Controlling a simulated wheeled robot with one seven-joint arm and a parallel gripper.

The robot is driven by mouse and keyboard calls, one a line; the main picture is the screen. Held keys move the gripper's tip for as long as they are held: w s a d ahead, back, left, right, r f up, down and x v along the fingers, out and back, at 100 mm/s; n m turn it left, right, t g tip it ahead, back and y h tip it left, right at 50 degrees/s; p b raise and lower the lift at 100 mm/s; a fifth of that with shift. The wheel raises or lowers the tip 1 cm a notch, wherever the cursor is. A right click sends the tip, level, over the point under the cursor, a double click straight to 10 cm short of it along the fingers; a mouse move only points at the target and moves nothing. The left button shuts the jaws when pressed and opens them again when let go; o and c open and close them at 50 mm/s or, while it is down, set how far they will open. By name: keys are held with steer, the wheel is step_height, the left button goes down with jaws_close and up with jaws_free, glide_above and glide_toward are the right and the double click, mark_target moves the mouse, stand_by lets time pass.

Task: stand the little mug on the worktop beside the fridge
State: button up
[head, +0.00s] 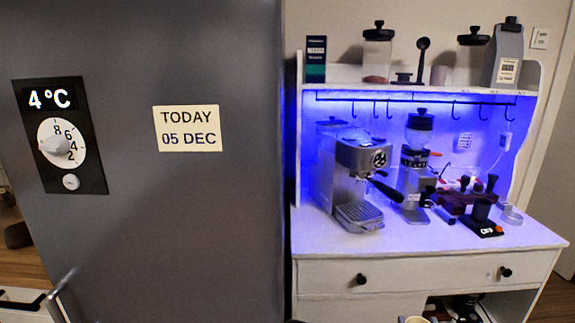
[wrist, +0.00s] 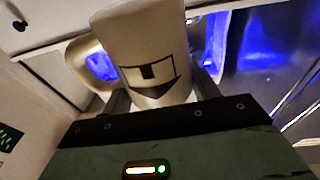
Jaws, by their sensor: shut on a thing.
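The little mug (wrist: 140,35), white with a dark drawing on its side, fills the upper middle of the wrist view. My gripper (wrist: 162,96) is shut on its body, with the handle out to the left. In the head view only a pale rim, apparently the mug's (head: 415,320), shows at the bottom edge, in front of the cabinet. The grey fridge (head: 200,230) stands at the left of the head view.
A shelf (head: 420,88) with jars and hooks hangs above. A drawer (head: 430,273) with two dark knobs lies below.

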steer(key=s+d+y, duration=0.1)
steer(key=s+d+f+n+y, duration=0.1)
steer(key=shift+s+f, duration=0.2)
steer(key=shift+s, duration=0.15)
steer(key=shift+d, duration=0.2)
steer(key=shift+a, duration=0.15)
stand_by(0.5)
